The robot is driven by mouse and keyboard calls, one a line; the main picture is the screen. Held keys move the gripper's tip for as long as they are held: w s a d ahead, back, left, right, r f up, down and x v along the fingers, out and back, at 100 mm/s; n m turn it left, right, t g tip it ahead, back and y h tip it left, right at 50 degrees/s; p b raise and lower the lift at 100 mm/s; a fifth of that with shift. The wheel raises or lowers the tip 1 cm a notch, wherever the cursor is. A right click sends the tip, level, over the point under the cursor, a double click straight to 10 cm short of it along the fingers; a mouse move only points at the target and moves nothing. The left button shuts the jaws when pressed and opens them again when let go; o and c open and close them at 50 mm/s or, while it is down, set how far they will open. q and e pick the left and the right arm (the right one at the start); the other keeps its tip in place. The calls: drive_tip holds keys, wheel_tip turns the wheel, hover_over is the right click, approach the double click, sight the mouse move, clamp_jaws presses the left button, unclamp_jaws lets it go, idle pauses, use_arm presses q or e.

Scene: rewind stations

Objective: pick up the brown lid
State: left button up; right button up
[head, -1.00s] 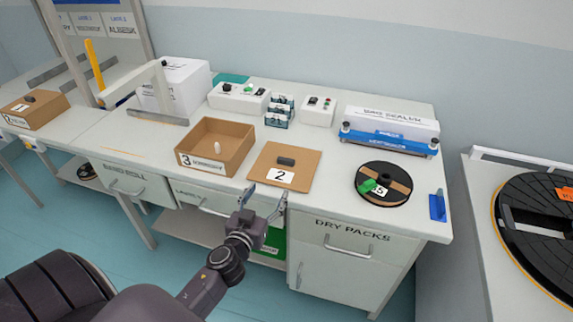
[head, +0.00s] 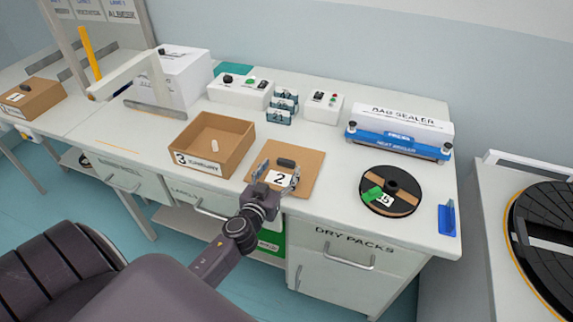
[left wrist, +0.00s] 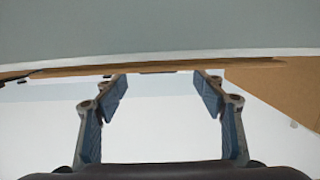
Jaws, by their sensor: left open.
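The brown lid (head: 308,166) is a flat square board with a dark handle (head: 286,162) on top and a white label "2". It lies flat on the white bench, right of the open brown box. My left gripper (head: 278,175) is open and empty over the lid's front left part, just on the near side of the handle. One finger partly covers the label's area. In the left wrist view the two fingers (left wrist: 160,95) stand apart with nothing between them. Brown surfaces show behind them, but I cannot tell for sure which is the lid. My right gripper is not in view.
An open brown box (head: 237,149) marked 3, with a small white piece inside, stands close left of the lid. A black reel (head: 408,205) with a green tag lies to the right. Control boxes and a blue and white bag sealer (head: 400,133) line the back.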

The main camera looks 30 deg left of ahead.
sight(285, 162)
use_arm(q)
drive_tip(key=x, duration=0.4)
drive_tip(key=shift+w+p, duration=0.2)
drive_tip(key=shift+p, duration=0.1)
drive_tip(key=shift+w+f, duration=0.1)
drive_tip(key=shift+w, duration=0.2)
drive_tip(key=c, duration=1.3)
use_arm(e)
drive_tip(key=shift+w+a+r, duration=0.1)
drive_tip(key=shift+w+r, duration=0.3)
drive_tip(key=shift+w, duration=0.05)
